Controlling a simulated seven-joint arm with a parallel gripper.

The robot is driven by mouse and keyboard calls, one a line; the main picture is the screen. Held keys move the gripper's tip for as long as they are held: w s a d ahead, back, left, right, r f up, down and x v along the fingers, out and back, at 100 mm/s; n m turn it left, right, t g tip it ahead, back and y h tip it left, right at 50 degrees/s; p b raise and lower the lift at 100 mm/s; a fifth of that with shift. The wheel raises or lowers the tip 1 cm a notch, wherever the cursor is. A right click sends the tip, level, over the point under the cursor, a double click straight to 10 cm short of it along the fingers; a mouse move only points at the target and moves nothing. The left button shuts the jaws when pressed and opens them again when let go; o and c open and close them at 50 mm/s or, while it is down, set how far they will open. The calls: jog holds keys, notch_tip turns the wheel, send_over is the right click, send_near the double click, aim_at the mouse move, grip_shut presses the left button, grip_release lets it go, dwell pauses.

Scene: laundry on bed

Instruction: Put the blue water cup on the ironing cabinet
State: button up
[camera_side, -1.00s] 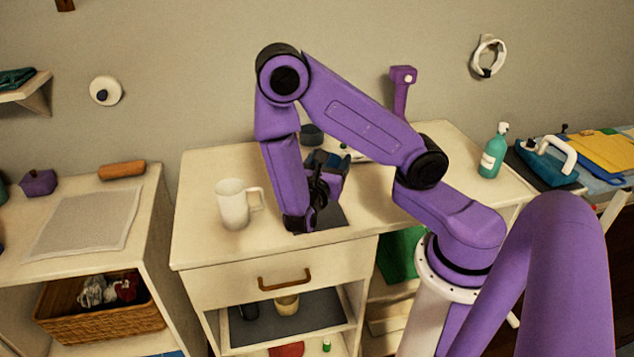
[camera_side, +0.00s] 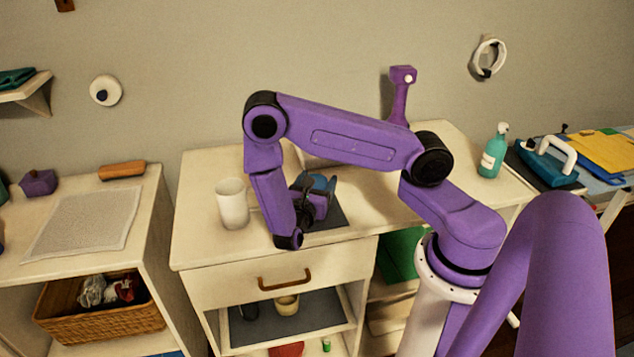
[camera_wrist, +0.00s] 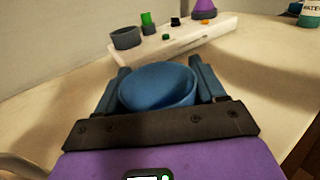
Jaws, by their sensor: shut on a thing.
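The blue cup (camera_wrist: 158,88) sits between the two blue fingers of my gripper (camera_wrist: 158,82) in the wrist view, which is shut on it. In the side view my gripper (camera_side: 319,184) is over the pale drawer cabinet (camera_side: 215,262), near a dark mat (camera_side: 330,216). My wrist hides part of the cup there, and I cannot tell its gap to the top. No label shows which furniture is the ironing cabinet; a blue iron-like thing with a white handle (camera_side: 548,160) lies on the surface at the far right.
A white mug (camera_side: 232,204) stands on the drawer cabinet left of my arm. A teal bottle (camera_side: 494,152) stands at its right end. A pale tray with small items (camera_wrist: 185,40) lies beyond the cup. A lower cabinet with a cloth (camera_side: 85,222) is at left.

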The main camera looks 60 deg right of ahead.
jog(key=o, duration=1.1)
jog(key=shift+f, duration=0.1)
jog(key=shift+c, duration=0.2)
jog(key=shift+r, duration=0.2)
jog(key=v, duration=1.2)
jog(key=s+a+r+m+g+y, duration=0.2)
jog(key=s+r+m+y, duration=0.2)
jog(key=s+r+y, duration=0.2)
jog(key=s+a+r+m+g+y, duration=0.2)
jog(key=s+r+m+y, duration=0.2)
jog(key=s+y, duration=0.7)
notch_tip(320, 180, up, 3)
jog(key=shift+s+a+f+y, duration=0.2)
jog(key=shift+s+a+y, duration=0.05)
jog(key=shift+a+y, duration=0.15)
